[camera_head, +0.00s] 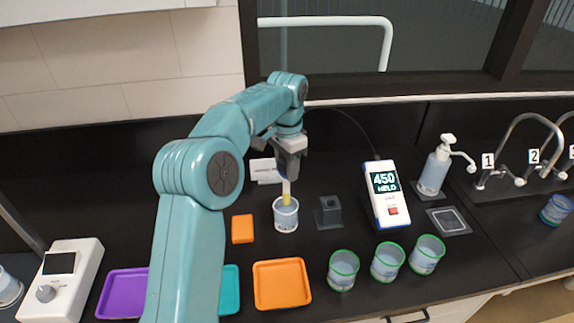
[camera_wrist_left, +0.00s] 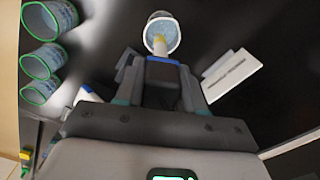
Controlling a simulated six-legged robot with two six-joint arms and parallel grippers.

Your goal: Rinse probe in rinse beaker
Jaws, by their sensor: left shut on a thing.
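My left gripper (camera_head: 289,157) is shut on the probe (camera_head: 286,190), which points down with a yellow lower part. The probe's lower end is at the mouth of the rinse beaker (camera_head: 286,222), a clear beaker with a white rim; its tip is hard to make out. In the left wrist view, the gripper (camera_wrist_left: 162,75) holds the probe (camera_wrist_left: 160,45) in front of the beaker's opening (camera_wrist_left: 162,20). A dark cable runs from near the gripper to the meter (camera_head: 387,195), which reads 450 HELD. My right gripper is not in view.
Several green-rimmed beakers (camera_head: 388,262) stand at the front right. A small dark holder (camera_head: 329,212) is right of the rinse beaker, an orange block (camera_head: 242,229) left. Orange (camera_head: 282,284) and purple (camera_head: 122,291) trays lie in front. A pump bottle (camera_head: 435,172) and numbered taps (camera_head: 500,175) stand right.

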